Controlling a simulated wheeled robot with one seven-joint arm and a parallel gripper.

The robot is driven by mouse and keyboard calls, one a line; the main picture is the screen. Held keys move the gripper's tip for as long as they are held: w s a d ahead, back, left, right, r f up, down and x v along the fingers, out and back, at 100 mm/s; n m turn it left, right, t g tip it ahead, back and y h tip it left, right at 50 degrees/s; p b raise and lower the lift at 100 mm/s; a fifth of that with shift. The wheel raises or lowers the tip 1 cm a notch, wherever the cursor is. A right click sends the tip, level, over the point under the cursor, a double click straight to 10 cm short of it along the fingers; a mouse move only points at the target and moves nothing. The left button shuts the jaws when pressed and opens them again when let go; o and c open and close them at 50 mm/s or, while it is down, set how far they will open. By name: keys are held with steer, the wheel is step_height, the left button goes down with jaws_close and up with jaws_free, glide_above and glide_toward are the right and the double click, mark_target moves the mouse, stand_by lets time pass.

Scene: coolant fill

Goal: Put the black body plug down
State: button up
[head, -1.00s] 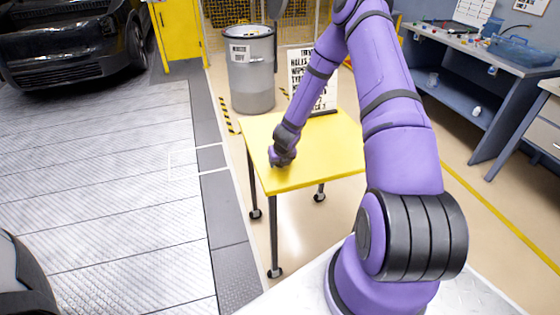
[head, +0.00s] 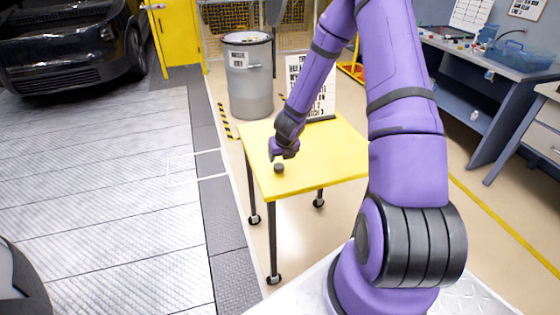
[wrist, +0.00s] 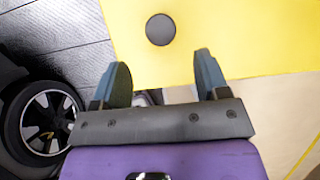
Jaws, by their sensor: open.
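The black body plug (head: 279,168) rests on the yellow table (head: 325,160), near its front left corner. In the wrist view the plug (wrist: 160,30) is a dark round disc on the yellow top, beyond the fingertips and between their lines. My gripper (head: 284,153) is just above and behind the plug in the head view, apart from it. In the wrist view my gripper (wrist: 161,70) has its two fingers spread with nothing between them.
A sign stands at the table's back edge (head: 322,92). A grey bin (head: 250,85) stands behind the table. A workbench (head: 490,60) is at the right and a black car (head: 70,45) at the far left. The table's right part is clear.

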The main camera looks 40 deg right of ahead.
steer(key=s+a+r+n+t+y, duration=0.15)
steer(key=a+r+n, duration=0.25)
steer(key=r+n, duration=0.45)
steer(key=s+a+r+n, duration=0.3)
steer(key=a+r+n, duration=0.15)
steer(key=r, duration=0.65)
steer(key=s+a+r+n+y, duration=0.1)
steer(key=s+a+r+n, duration=0.25)
steer(key=r+n, duration=0.55)
steer(key=s+r+n, duration=0.4)
steer(key=s+n, duration=0.1)
steer(key=s, duration=0.2)
steer(key=s+a+r+n+h, duration=0.1)
steer(key=s+r+n, duration=0.4)
steer(key=s, duration=0.3)
steer(key=s+a+r+n, duration=0.1)
steer(key=s+r+n, duration=0.3)
steer(key=s+n, duration=0.3)
steer(key=shift+s+a+r, duration=0.2)
steer(key=shift+s+a, duration=0.05)
steer(key=shift+s, duration=0.35)
